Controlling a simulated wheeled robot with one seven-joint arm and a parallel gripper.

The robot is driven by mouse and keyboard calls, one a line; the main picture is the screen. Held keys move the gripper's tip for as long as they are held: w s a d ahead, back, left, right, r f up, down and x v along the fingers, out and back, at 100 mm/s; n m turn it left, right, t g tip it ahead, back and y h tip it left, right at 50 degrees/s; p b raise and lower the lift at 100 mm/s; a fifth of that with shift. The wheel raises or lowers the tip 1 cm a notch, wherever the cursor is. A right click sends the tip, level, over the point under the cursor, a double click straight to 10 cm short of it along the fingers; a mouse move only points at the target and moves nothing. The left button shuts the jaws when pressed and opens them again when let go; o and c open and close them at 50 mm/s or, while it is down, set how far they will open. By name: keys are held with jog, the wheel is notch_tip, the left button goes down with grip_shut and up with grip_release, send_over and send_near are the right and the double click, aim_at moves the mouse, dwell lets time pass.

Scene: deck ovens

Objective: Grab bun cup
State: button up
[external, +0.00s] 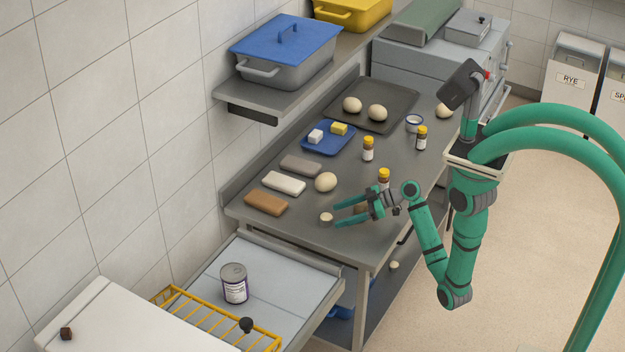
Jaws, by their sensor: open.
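My gripper (338,216) is open over the front part of the steel worktable (300,222), its two green fingers pointing left. A small cream-coloured round piece (327,217), which looks like the bun cup, stands just off the fingertips, near the table's front edge. Its details are too small to tell. Nothing shows held between the fingers. A brown object (361,208) is partly hidden behind the gripper, so I cannot tell what it is. A white cup with a dark rim (414,123) stands farther back by the baking tray.
Several flat blocks, including a brown one (266,203), lie to the left. A blue tray (318,148) and a dark baking tray (391,95) lie farther back.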

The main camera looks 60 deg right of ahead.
aim_at(330, 214)
jog(key=shift+w+d+r+x, duration=0.1)
jog(key=shift+x, duration=0.9)
jog(key=shift+w+d+r+x, duration=0.1)
jog(key=shift+x, duration=0.9)
jog(key=shift+w+d+r+x, duration=0.1)
jog(key=shift+x, duration=0.9)
jog(key=c, duration=1.1)
